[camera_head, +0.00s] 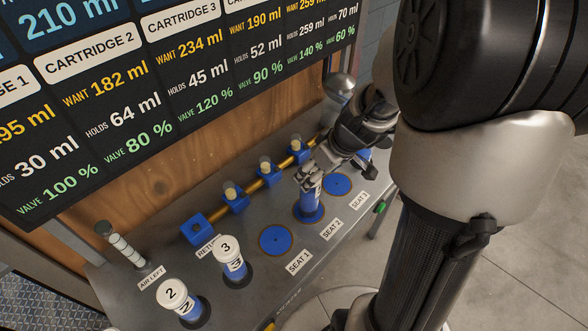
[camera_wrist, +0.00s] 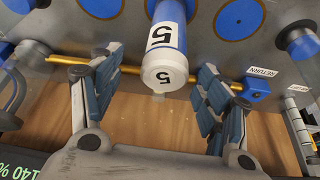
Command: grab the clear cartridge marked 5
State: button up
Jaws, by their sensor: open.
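In the wrist view my gripper (camera_wrist: 157,72) is open, with a finger on either side of the cartridge's top end. Gaps show on both sides, so the fingers are not touching it.
Cartridges 2 (camera_head: 182,303) and 3 (camera_head: 232,261) stand at the near left. Empty blue seats lie at SEAT 1 (camera_head: 275,240) and SEAT 3 (camera_head: 337,184). A brass pipe with blue valves (camera_head: 236,198) runs behind, below the wooden panel and display board.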

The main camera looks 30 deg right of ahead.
aim_at(310, 193)
jog(key=b+x, duration=0.3)
jog(key=x, duration=0.6)
jog(key=shift+s+a, duration=0.15)
jog(key=shift+a, duration=0.15)
jog(key=c, duration=1.6)
jog(key=shift+r, duration=0.1)
grip_shut()
